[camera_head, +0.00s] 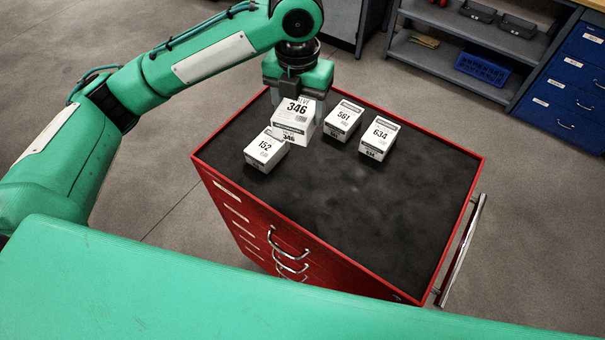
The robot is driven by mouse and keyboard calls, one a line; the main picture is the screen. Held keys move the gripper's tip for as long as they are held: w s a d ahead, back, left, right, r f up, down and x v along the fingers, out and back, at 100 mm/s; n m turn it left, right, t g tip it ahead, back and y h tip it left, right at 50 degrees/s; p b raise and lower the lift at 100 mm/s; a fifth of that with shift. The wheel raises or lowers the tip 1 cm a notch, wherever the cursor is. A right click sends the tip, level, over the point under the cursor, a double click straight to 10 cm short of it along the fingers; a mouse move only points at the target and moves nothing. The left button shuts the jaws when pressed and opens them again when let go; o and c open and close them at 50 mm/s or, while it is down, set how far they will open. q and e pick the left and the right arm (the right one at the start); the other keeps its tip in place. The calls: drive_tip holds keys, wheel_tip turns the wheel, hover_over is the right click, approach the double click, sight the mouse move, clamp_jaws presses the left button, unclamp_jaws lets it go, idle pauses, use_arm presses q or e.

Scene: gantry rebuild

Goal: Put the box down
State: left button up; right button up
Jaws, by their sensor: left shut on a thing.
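A white box labelled 346 (293,120) is in my left gripper (298,92), which reaches over the back left part of a red tool cabinet with a black top (380,220). The gripper is shut on the box from above and behind. The box looks raised above the top, overlapping a box labelled 152 in the picture; I cannot tell the exact gap below it. My right gripper is not in view.
Box 152 (264,149) stands left of the held box. Box 561 (343,117) and box 634 (379,138) stand to its right. The front and right of the black top are clear. Grey shelves (462,30) and blue drawers (565,90) stand behind.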

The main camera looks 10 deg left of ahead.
use_arm(q)
drive_tip(key=shift+d+r+m, duration=0.3)
drive_tip(key=shift+r+m, duration=0.15)
drive_tip(key=shift+m, duration=0.85)
drive_tip(key=shift+f, duration=0.4)
wheel_tip(320, 180, down, 14)
drive_tip(key=p, duration=0.3)
drive_tip(key=shift+f+p, duration=0.25)
drive_tip(key=shift+p, duration=0.15)
wheel_tip(320, 180, down, 4)
drive_tip(key=shift+f+p, duration=0.2)
drive_tip(key=shift+p, duration=0.4)
drive_tip(key=shift+f, duration=0.1)
drive_tip(key=shift+f, duration=0.15)
drive_tip(key=o, duration=1.1)
drive_tip(key=shift+o, duration=0.2)
